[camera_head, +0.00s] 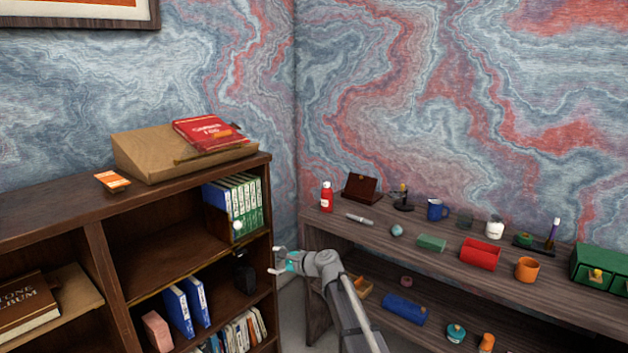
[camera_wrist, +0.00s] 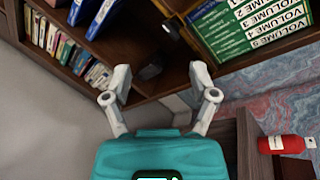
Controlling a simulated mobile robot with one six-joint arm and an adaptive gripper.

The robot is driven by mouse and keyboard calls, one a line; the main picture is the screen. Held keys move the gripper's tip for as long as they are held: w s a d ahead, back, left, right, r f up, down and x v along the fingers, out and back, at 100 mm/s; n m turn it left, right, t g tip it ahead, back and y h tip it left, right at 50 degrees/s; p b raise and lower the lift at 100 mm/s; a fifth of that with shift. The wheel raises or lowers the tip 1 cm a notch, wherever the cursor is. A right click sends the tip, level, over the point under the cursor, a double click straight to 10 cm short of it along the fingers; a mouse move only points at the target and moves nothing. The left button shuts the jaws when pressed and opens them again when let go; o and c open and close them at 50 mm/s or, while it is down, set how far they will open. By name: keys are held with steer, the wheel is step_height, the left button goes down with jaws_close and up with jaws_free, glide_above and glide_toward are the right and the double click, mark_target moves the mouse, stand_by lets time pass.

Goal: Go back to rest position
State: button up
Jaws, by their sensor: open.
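My gripper (camera_head: 283,262) is in front of the right end of the dark wooden bookshelf (camera_head: 262,166), by the gap between it and the desk. In the wrist view my gripper (camera_wrist: 160,82) has its two fingers spread apart, with nothing between the tips. Behind them show the shelf boards and a small dark object (camera_wrist: 151,71) on a shelf. The same dark object (camera_head: 245,276) stands on the middle shelf in the head view.
Green and white volumes (camera_head: 245,207) stand on the upper shelf, blue binders (camera_head: 179,312) lower down. The desk (camera_head: 420,264) at right holds a red bottle (camera_head: 327,197), a blue mug (camera_head: 436,209) and a red holder (camera_head: 480,254).

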steer(key=s+d+f+n+g+h, duration=0.2)
steer(key=s+d+f+n+h, duration=0.25)
steer(key=s+d, duration=0.55)
steer(key=s+d+f+n+g+h, duration=0.3)
steer(key=s+d+f+n+h, duration=0.15)
steer(key=s+d, duration=0.5)
steer(key=s+d+f+n+g+h, duration=0.2)
steer(key=s+d+f+n+h, duration=0.25)
steer(key=s+d, duration=0.55)
step_height(320, 180, up, 24)
steer(key=p, duration=2.4)
steer(key=shift+w+f+n, duration=0.2)
steer(key=shift+w+n, duration=0.1)
steer(key=shift+n, duration=0.05)
